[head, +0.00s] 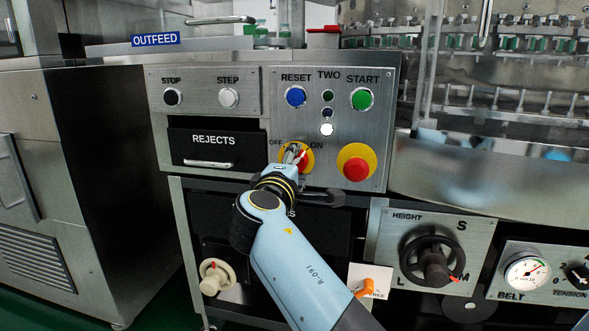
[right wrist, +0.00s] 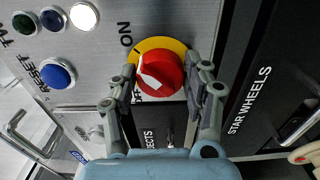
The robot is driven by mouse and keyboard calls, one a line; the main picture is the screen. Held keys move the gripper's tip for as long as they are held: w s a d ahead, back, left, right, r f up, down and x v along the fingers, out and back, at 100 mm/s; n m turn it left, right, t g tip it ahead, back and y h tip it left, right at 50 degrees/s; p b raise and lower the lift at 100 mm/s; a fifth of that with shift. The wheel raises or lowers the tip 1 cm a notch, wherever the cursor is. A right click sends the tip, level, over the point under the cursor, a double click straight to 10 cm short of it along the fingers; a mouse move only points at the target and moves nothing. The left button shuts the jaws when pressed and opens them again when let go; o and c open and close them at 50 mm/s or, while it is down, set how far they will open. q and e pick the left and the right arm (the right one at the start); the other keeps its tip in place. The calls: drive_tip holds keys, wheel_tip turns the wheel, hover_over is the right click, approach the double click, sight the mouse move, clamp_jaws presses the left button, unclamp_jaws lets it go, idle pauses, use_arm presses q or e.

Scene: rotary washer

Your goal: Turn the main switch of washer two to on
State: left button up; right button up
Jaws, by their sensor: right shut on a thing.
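The main switch is a red knob with a white pointer (right wrist: 158,70) on a round yellow plate, between the labels OFF and ON. In the head view the yellow plate (head: 308,164) is partly hidden by my right gripper (head: 297,155). In the right wrist view my right gripper (right wrist: 160,82) has a finger on each side of the knob and is shut on it. OFF is partly covered. The panel (head: 380,110) is marked TWO. My left gripper is not in view.
Right of the switch is a red stop button (head: 356,168) on a yellow plate. Above are the blue RESET button (head: 295,96), green START button (head: 361,99) and a bright white lamp (head: 327,129). The REJECTS drawer (head: 214,150) is left; a handwheel (head: 433,261) is lower right.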

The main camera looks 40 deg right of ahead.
drive_tip(key=shift+f, duration=0.1)
idle(0.3)
drive_tip(key=o, duration=1.1)
